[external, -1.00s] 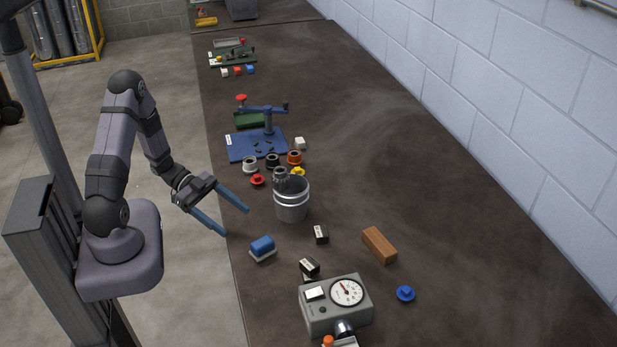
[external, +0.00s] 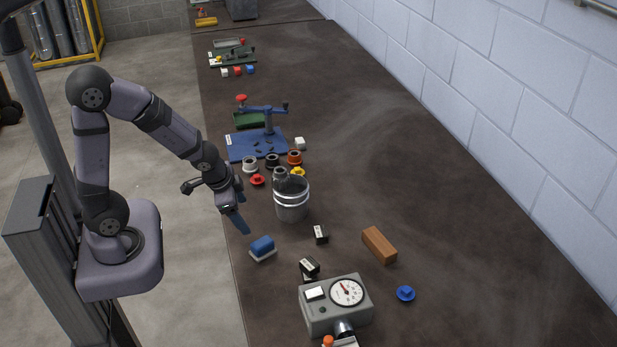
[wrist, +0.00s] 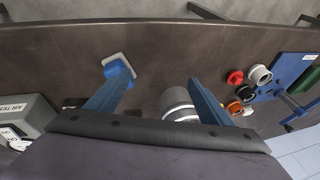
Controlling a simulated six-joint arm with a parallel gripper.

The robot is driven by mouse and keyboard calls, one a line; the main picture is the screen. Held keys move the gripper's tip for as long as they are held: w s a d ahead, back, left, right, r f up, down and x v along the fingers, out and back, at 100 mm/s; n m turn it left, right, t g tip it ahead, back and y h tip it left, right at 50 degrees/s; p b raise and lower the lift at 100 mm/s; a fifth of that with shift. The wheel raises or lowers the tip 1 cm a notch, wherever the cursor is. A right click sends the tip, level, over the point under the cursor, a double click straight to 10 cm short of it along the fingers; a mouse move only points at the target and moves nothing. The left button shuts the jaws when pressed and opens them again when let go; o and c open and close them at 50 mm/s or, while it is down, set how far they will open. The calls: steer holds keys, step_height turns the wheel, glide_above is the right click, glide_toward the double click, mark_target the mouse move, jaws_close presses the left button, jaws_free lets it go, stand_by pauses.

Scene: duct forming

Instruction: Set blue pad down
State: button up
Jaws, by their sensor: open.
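The blue pad (external: 262,244), a blue block on a pale base, rests on the dark bench near its left edge. In the wrist view the pad (wrist: 118,70) shows at the upper left, just beyond my left finger, which overlaps its near side. My gripper (external: 240,224) points down just above and behind the pad in the external view. In the wrist view my gripper (wrist: 161,81) is open, with nothing between its blue fingers. The pad is not between the fingers; whether the left finger touches it I cannot tell.
A metal duct collar (external: 291,200) stands right of my gripper. A blue disc (external: 405,293) lies to the right. The far right bench is clear.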

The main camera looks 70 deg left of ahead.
steer(key=s+d+r+n+g+h, duration=0.1)
steer(key=s+d+g+h, duration=0.1)
steer(key=s+d, duration=0.7)
steer(key=shift+s+d+r+g, duration=0.15)
steer(key=shift+s+d+g, duration=0.15)
steer(key=shift+d+g, duration=0.7)
steer(key=shift+d+t, duration=0.25)
steer(key=shift+t, duration=0.05)
